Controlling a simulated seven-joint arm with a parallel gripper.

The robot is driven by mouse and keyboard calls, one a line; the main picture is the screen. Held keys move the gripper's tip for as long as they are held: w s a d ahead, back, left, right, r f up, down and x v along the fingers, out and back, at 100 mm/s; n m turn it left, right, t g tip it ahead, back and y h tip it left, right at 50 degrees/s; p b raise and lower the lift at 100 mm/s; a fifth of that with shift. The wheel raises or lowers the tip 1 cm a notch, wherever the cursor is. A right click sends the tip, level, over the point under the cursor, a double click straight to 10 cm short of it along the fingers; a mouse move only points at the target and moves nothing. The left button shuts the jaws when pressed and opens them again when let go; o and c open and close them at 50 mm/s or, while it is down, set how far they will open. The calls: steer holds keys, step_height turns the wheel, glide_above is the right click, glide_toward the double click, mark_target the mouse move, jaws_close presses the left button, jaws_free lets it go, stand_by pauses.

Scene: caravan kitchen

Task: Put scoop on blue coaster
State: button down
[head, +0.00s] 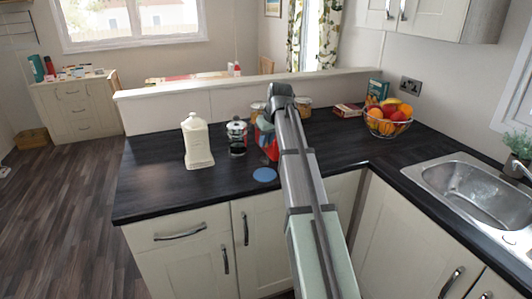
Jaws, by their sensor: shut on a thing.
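The blue coaster (264,174) lies flat and bare on the dark worktop, near its front edge, just left of my arm. The end of my arm with my gripper (273,135) is above the worktop behind the coaster. My arm hides most of the gripper, and its fingertips are not clear. A small reddish thing (269,149) shows at the arm's left side, behind and above the coaster. It seems to be the scoop in my shut gripper, but its shape is mostly hidden.
A cream bottle-shaped container (198,143) and a glass-and-metal jar (236,138) stand left of the coaster. Lidded jars (304,106) stand at the back. A fruit bowl (388,121), boxes and the sink (480,187) are to the right. The worktop's front left is clear.

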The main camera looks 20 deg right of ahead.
mark_target(266, 148)
steer(key=shift+f, duration=2.2)
steer(key=shift+f, duration=0.1)
steer(key=c, duration=1.1)
jaws_free()
steer(key=v, duration=1.2)
steer(key=shift+s, duration=0.1)
